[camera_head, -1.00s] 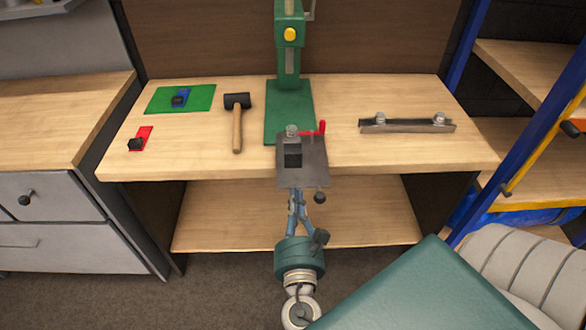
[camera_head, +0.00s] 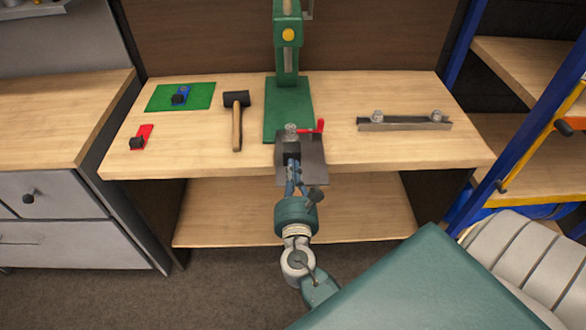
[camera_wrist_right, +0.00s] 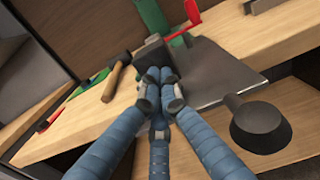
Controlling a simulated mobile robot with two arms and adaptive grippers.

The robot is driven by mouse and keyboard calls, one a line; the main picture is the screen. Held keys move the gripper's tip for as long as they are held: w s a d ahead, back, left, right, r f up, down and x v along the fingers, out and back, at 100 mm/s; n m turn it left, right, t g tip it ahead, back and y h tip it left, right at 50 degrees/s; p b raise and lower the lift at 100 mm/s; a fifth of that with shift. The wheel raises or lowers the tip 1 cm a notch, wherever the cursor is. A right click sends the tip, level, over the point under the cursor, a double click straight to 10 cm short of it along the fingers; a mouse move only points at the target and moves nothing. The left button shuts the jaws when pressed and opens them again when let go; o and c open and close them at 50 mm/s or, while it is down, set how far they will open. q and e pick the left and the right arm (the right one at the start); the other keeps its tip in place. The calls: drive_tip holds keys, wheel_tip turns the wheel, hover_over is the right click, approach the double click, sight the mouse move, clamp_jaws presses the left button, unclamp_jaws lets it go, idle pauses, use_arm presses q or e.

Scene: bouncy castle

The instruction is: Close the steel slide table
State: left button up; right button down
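The steel slide table (camera_head: 313,171) is a grey plate at the foot of the green press (camera_head: 288,100), jutting past the bench's front edge. A dark block stands on it, and a red handle (camera_head: 320,126) shows beside it. In the wrist view the plate (camera_wrist_right: 222,75) lies to the right of my fingers, with a dark round knob (camera_wrist_right: 260,125) at its front. My right gripper (camera_head: 291,164) is over the plate at the dark block; in the wrist view its blue fingers (camera_wrist_right: 156,76) are together, with their tips at the block. The left gripper is not in view.
On the wooden bench (camera_head: 380,155) lie a mallet (camera_head: 237,120), a green mat (camera_head: 180,97) with a blue clamp, a red clamp (camera_head: 141,138) and a metal bar with bolts (camera_head: 404,122). A blue and yellow shelf frame stands at the right.

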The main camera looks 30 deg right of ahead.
sight(292, 136)
drive_tip(key=x, duration=1.3)
drive_tip(key=shift+d, duration=0.1)
